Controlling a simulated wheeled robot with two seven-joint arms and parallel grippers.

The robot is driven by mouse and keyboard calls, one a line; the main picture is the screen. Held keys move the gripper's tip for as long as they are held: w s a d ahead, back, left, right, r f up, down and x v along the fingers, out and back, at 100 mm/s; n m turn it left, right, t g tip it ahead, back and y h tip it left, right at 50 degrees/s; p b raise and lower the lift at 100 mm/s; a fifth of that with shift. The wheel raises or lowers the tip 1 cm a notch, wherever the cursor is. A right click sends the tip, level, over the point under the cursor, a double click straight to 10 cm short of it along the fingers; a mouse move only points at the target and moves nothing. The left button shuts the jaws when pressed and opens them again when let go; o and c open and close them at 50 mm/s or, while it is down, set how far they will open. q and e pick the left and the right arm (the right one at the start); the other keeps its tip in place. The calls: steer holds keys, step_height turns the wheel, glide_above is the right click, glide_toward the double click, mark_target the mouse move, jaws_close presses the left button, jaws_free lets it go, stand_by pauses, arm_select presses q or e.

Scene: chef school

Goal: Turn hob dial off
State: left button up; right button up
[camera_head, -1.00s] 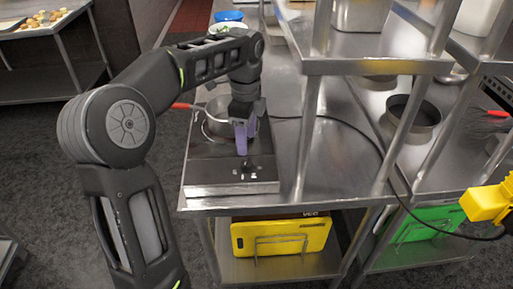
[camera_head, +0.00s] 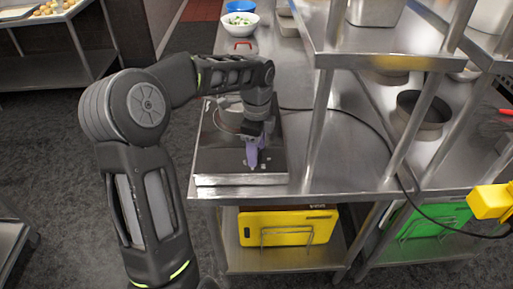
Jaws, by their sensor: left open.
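The portable hob (camera_head: 241,179) sits on the left end of the steel table in the head view. A pan (camera_head: 228,118) stands on its back part, partly hidden behind my arm. My left gripper (camera_head: 253,158) points down over the hob's front control area, its purple fingers close to the panel. The dial itself is hidden by or too small beside the fingers, and I cannot tell whether they touch it. The left gripper is open.
Steel shelves on posts (camera_head: 317,130) rise right of the hob. A black cable (camera_head: 345,112) runs across the table. A white bowl (camera_head: 240,24) stands at the back. Yellow boards (camera_head: 287,227) and green boards (camera_head: 434,221) are in racks below.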

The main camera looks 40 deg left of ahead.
arm_select(q)
steer(key=shift+f, duration=0.1)
jaws_close()
stand_by(0.6)
